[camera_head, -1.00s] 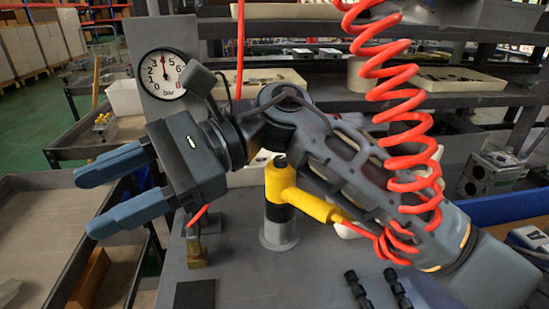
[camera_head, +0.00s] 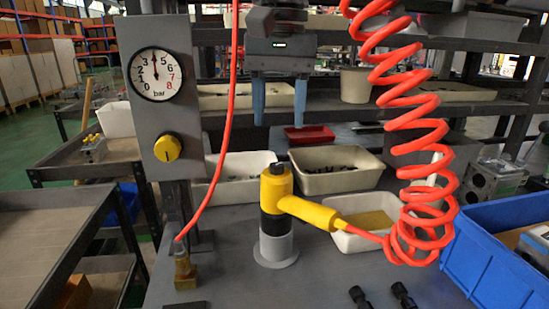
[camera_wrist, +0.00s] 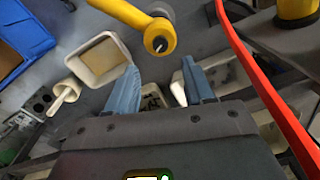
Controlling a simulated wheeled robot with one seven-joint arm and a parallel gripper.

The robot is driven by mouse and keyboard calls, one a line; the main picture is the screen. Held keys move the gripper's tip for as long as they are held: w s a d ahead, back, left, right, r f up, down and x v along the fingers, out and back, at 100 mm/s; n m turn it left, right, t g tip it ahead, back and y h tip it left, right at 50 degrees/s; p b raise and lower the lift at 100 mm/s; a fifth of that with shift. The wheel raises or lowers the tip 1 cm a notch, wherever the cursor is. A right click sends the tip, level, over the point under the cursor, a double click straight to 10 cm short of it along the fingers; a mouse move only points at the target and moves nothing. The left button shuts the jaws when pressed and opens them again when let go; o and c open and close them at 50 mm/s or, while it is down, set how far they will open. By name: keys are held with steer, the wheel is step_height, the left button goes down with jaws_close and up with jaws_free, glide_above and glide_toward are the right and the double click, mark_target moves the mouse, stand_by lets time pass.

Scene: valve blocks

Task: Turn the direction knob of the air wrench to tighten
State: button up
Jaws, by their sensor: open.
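The yellow and black air wrench (camera_head: 276,205) stands upright in a grey round holder (camera_head: 276,250) on the bench, its yellow handle pointing right to a coiled red hose. A dark piece sits on its top end, and in the wrist view the wrench (camera_wrist: 150,25) shows a round dark spot with a small pale mark, perhaps the direction knob (camera_wrist: 160,44); its setting cannot be told. My gripper (camera_head: 279,115) hangs above and behind the wrench, blue fingers pointing down, open and empty. In the wrist view its fingers (camera_wrist: 163,88) are apart, short of the wrench.
A pressure gauge (camera_head: 157,74) and yellow regulator knob (camera_head: 167,148) are on a grey post at left. The coiled red hose (camera_head: 415,150) hangs at right. Bins with parts stand behind, a blue crate (camera_head: 490,262) at right. A brass fitting (camera_head: 185,272) stands front left.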

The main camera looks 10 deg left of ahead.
mark_target(277, 164)
step_height(277, 164, down, 8)
steer(key=shift+a+r+b, duration=0.15)
steer(key=shift+b, duration=0.2)
steer(key=shift+c, duration=0.2)
jaws_close()
